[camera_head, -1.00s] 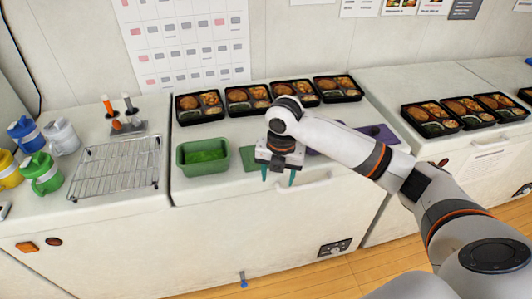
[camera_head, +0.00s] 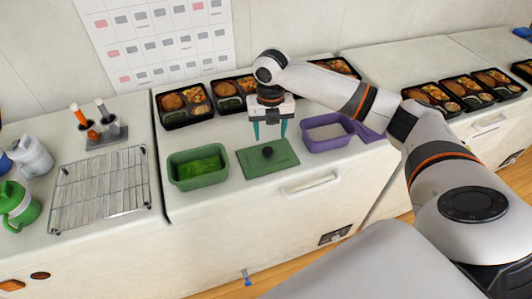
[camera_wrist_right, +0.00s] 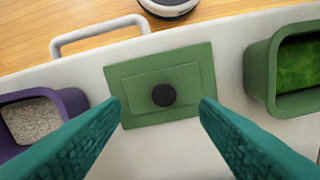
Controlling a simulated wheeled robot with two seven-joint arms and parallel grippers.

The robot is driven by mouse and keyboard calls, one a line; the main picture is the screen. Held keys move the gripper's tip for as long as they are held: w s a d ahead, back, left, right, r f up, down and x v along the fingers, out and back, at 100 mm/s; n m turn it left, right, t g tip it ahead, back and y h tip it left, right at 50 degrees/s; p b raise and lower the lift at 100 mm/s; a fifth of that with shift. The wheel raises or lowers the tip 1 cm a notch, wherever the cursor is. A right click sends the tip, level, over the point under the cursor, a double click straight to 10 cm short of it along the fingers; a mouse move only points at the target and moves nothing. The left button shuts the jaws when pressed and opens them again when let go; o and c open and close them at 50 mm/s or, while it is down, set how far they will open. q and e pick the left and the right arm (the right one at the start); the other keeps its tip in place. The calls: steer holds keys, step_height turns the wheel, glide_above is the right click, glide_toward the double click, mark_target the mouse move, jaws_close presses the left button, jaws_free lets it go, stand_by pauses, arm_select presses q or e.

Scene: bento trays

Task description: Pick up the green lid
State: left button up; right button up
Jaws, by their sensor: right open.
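The green lid (camera_head: 281,163) lies flat on the white counter, a rectangle with a round black knob (camera_head: 267,152) in its middle. It also shows in the right wrist view (camera_wrist_right: 137,83), with its knob (camera_wrist_right: 164,95) between my fingertips in the picture. My right gripper (camera_head: 269,137) is open and empty above the lid, its teal fingers pointing down on either side of the knob. It shows in the wrist view too (camera_wrist_right: 158,102). I cannot tell the exact height between fingertips and lid. My left gripper is not in view.
A green container (camera_head: 172,171) with green food stands left of the lid. A purple container (camera_head: 308,144) stands right of it, beside a purple lid (camera_head: 371,135). Filled bento trays (camera_head: 176,122) line the back. A wire rack (camera_head: 72,181) lies at left.

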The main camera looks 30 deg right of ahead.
mark_target(268, 150)
steer(key=shift+f, duration=0.95)
steer(key=f, duration=0.1)
steer(key=f+p, duration=0.1)
steer(key=f, duration=0.1)
steer(key=w+f+p, duration=0.1)
steer(key=f, duration=0.1)
steer(key=shift+a, duration=0.1)
steer(key=shift+f, duration=0.3)
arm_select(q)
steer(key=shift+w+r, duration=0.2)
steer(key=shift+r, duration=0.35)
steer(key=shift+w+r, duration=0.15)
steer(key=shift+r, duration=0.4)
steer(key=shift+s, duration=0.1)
arm_select(e)
steer(key=shift+c, duration=0.5)
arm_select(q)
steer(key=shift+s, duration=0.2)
arm_select(e)
steer(key=c, duration=1)
